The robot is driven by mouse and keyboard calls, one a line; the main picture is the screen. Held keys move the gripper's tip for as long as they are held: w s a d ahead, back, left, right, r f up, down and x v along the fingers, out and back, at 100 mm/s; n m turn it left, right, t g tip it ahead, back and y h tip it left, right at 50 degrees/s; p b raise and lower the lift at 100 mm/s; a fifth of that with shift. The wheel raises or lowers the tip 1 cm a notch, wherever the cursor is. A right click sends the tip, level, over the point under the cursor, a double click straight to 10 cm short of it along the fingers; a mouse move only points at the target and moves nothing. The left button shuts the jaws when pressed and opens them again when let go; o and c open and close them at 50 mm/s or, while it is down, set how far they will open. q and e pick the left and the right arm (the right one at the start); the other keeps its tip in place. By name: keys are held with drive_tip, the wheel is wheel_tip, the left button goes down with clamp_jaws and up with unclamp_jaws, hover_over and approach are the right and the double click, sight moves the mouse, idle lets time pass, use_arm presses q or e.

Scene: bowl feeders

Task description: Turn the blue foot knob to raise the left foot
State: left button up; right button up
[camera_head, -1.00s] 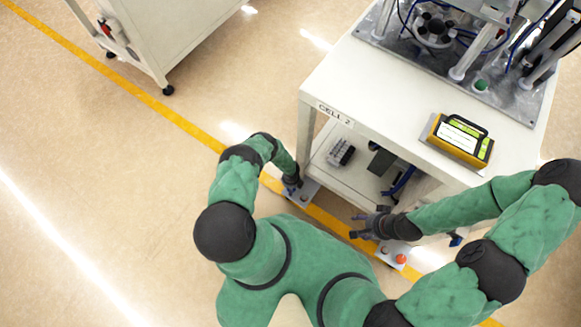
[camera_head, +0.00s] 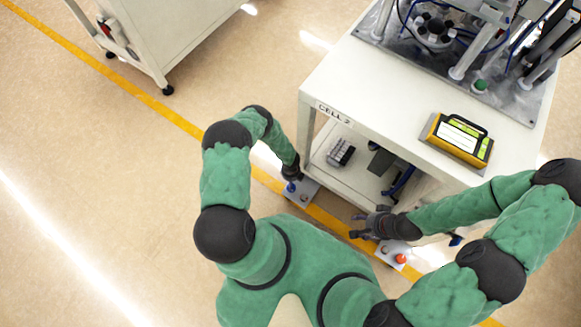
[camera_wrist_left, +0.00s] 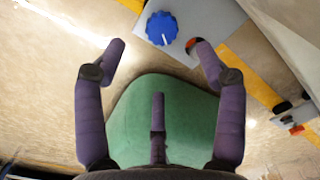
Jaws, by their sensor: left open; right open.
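The blue foot knob (camera_head: 291,187) sits on a grey foot plate (camera_head: 306,194) by the cell's left front leg. In the left wrist view, the ribbed blue knob (camera_wrist_left: 162,28) lies beyond my fingertips, roughly between them sideways, with a white mark on its face. My left gripper (camera_head: 291,175) is open and empty, close to the knob; its spread fingers show in the wrist view (camera_wrist_left: 160,58). No finger visibly touches the knob. My right gripper (camera_head: 362,226) is open and empty near the right foot plate (camera_head: 390,262).
The white cell table (camera_head: 350,85) stands above, with a yellow-cased device (camera_head: 457,138) on top and a lower shelf holding dark parts (camera_head: 341,153). A red knob (camera_head: 401,258) is on the right plate. A yellow floor line passes beneath.

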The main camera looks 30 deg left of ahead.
use_arm(q)
drive_tip(key=shift+r, duration=0.9)
